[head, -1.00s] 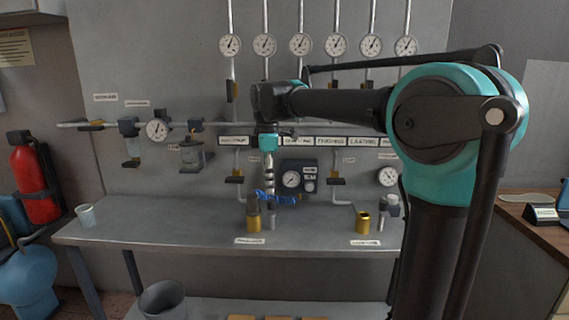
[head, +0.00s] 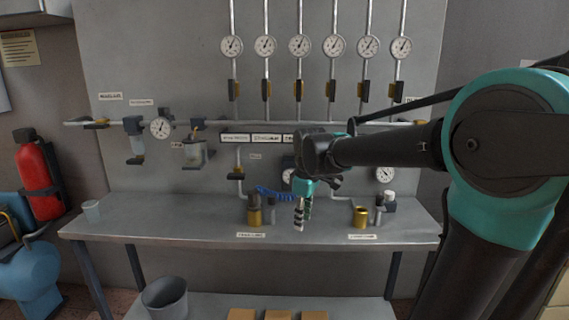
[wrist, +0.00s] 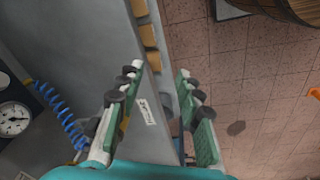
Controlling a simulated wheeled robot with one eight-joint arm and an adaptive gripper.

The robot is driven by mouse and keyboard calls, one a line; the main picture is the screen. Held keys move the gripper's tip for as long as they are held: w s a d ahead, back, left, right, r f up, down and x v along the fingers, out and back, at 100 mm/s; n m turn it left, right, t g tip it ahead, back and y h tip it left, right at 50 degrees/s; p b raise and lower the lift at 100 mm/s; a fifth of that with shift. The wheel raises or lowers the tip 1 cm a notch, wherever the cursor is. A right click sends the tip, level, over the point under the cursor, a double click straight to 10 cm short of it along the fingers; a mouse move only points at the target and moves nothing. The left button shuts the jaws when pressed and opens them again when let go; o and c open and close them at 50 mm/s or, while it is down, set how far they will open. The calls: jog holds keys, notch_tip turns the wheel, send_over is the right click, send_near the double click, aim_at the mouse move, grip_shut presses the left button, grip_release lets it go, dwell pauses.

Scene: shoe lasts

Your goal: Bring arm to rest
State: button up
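My gripper (head: 302,214) hangs over the steel bench, with its fingers pointing down, to the right of the blue coiled hose (head: 274,193). In the wrist view my gripper (wrist: 158,75) has its two green-and-black fingers spread apart with nothing between them, so it is open and empty. A white label (wrist: 147,111) on the bench edge shows between the fingers. My arm is bent, with its large teal joint at the right of the head view. It hides part of the wall behind.
The bench (head: 180,229) carries brass fittings (head: 254,217) and (head: 361,216) and a small cup (head: 91,210). Gauges (head: 265,46) and pipes line the wall. A bin (head: 165,298) stands below. A red extinguisher (head: 38,174) is at left. A barrel (wrist: 290,8) shows in the wrist view.

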jog(key=s+d+f+m+t, duration=0.2)
jog(key=s+d+f+m, duration=1)
jog(key=s+f, duration=0.3)
notch_tip(320, 180, down, 3)
jog(key=shift+s+d+r+t, duration=0.2)
jog(key=shift+s+d+t, duration=0.1)
jog(key=shift+d, duration=0.45)
